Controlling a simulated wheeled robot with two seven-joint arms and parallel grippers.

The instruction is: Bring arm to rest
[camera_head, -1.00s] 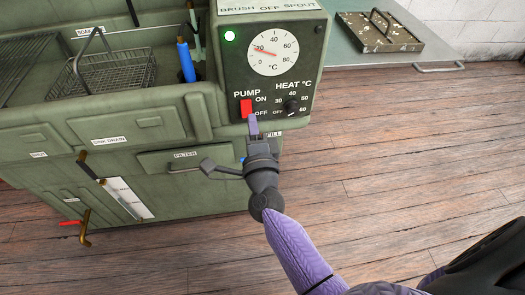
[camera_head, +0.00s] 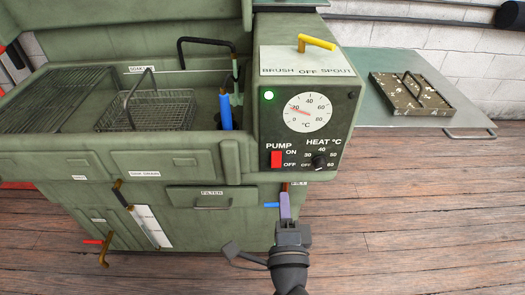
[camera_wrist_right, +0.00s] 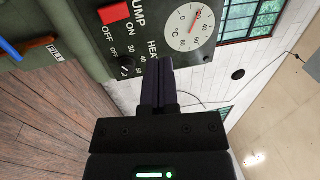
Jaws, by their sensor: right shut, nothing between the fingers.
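My right gripper (camera_head: 285,206) is in the lower middle of the head view, below the control panel of the green washing station. Its purple fingers are shut with nothing between them. The red pump switch (camera_head: 276,159) is above the fingertips, with a visible gap in the picture. In the right wrist view my shut fingers (camera_wrist_right: 158,82) point toward the panel side, with the red switch (camera_wrist_right: 113,13) at upper left. My left gripper is not in view.
The control panel has a lit green lamp (camera_head: 269,95), a gauge (camera_head: 307,112) and a heat knob (camera_head: 319,162). A blue handle (camera_head: 271,205) is left of my fingers. A wire basket (camera_head: 150,108) is in the sink. The wooden floor (camera_head: 430,220) at right is clear.

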